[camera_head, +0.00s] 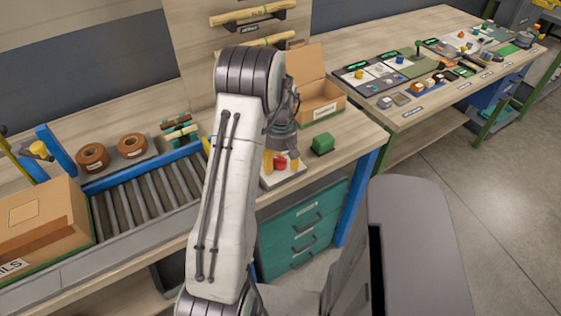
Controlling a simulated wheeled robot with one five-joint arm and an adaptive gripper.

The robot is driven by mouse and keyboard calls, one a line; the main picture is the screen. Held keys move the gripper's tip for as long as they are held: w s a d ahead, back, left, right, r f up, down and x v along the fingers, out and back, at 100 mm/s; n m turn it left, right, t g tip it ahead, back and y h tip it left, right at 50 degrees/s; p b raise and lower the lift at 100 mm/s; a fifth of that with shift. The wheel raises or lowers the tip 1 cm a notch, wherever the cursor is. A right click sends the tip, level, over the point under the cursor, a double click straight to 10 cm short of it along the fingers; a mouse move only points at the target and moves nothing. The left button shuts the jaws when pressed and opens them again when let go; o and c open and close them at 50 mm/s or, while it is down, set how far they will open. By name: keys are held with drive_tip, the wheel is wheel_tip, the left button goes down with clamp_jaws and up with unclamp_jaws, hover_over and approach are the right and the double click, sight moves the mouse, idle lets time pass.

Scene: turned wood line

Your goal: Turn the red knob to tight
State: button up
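The red knob (281,163) sits on a pale board (284,179) at the front edge of the wooden bench. My gripper (282,164) points down over it, with one yellow-orange fingertip on each side of the knob. The fingers are apart and straddle the knob. I cannot tell whether they touch it. Part of the board is hidden behind my arm, and the marks for the knob's setting cannot be read.
A green block (322,143) and an open cardboard box (318,100) stand just right of the knob. A roller conveyor (135,205) with a closed carton (42,222) lies to the left. Green drawers (303,228) are under the bench. The floor at right is clear.

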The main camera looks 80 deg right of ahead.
drive_tip(key=shift+a+f, duration=0.1)
drive_tip(key=c, duration=1)
drive_tip(key=shift+f+m, duration=0.1)
drive_tip(key=shift+m, duration=0.4)
drive_tip(key=shift+c, duration=0.2)
drive_tip(key=shift+a+f+m+b, duration=0.1)
drive_tip(key=shift+m+b, duration=0.6)
drive_tip(key=shift+m, duration=0.3)
drive_tip(key=m+b, duration=0.1)
drive_tip(key=m, duration=0.4)
drive_tip(key=shift+w+b, duration=0.1)
drive_tip(key=shift+b, duration=0.2)
drive_tip(key=m+b, duration=0.1)
drive_tip(key=m, duration=0.8)
drive_tip(key=shift+w+m, duration=0.15)
drive_tip(key=shift+m, duration=0.25)
